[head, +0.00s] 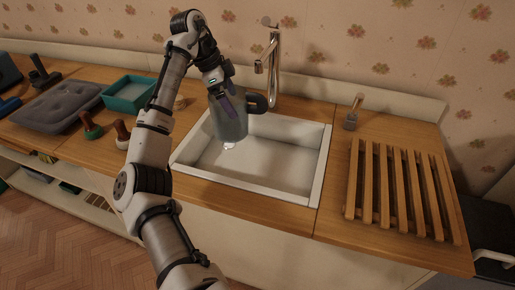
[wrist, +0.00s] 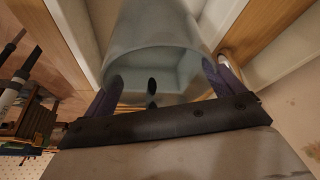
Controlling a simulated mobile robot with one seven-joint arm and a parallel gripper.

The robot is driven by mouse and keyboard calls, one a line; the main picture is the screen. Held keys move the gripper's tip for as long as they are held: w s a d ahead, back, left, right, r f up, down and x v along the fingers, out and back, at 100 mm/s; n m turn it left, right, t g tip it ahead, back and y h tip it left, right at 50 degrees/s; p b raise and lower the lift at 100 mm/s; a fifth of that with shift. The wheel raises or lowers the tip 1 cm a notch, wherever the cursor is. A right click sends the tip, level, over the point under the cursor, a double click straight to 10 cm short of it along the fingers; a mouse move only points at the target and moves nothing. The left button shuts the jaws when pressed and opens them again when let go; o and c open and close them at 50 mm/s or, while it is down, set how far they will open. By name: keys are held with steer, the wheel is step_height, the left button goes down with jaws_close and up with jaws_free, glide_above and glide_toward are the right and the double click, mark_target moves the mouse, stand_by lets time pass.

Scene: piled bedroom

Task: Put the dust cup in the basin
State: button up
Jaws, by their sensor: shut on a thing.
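The dust cup (head: 229,122) is a grey, see-through canister with a dark handle on its right side. My gripper (head: 231,103) is shut on it, with purple fingers on its wall, and holds it over the left back part of the basin. The basin (head: 325,165) is a white rectangular sink set in the wooden counter. In the wrist view the dust cup (wrist: 158,30) fills the middle between the two fingers (wrist: 160,90). The head view does not show clearly whether the cup's lower end touches the basin floor.
A chrome tap (head: 274,65) stands behind the basin, close to the cup's handle. A wooden slatted rack (head: 398,185) lies to the right. A teal tray (head: 128,95), a grey cushion (head: 62,105) and two knobbed tools (head: 122,133) lie to the left. The basin's right part is clear.

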mark_target(242, 128)
step_height(242, 128, down, 11)
steer(key=shift+w+d+r+p, duration=0.15)
steer(key=shift+d+p, duration=0.15)
steer(key=shift+d, duration=1.15)
steer(key=d+p, duration=0.1)
steer(key=d, duration=0.1)
steer(key=d+f, duration=0.1)
steer(key=d, duration=0.2)
steer(key=shift+f+p, duration=0.15)
steer(key=shift+p, duration=0.2)
steer(key=shift+d, duration=0.1)
steer(key=shift+f, duration=0.2)
steer(key=o, duration=1.1)
steer(key=shift+o, duration=0.2)
steer(key=b+v, duration=0.1)
steer(key=v, duration=1.1)
steer(key=shift+r, duration=0.25)
